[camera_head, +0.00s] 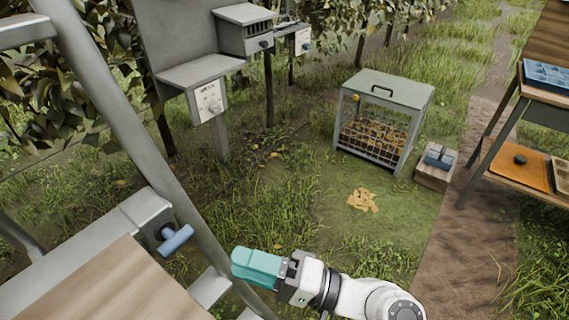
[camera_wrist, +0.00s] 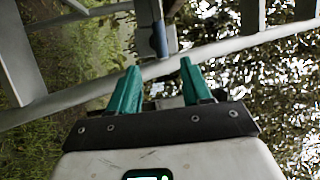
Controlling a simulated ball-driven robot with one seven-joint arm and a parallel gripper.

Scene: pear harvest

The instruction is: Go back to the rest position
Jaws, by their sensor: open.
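My gripper (camera_head: 258,266) is at the bottom middle of the head view, with teal fingers pointing left. In the wrist view its two teal fingers (camera_wrist: 157,88) stand apart with nothing between them. A grey metal frame (camera_head: 120,95) with a sloping rail is left of the gripper. A blue handle (camera_head: 176,240) on this frame is just left of the fingertips in the head view. The blue handle (camera_wrist: 159,40) also shows beyond the fingers in the wrist view. I cannot tell the exact gap.
A wooden board (camera_head: 105,290) lies at lower left. Grey boxes (camera_head: 207,95) stand on posts behind. A mesh crate (camera_head: 375,130) with a lid stands on the grass near a small box (camera_head: 436,165). A wooden shelf (camera_head: 520,165) is at right. Open grass lies between.

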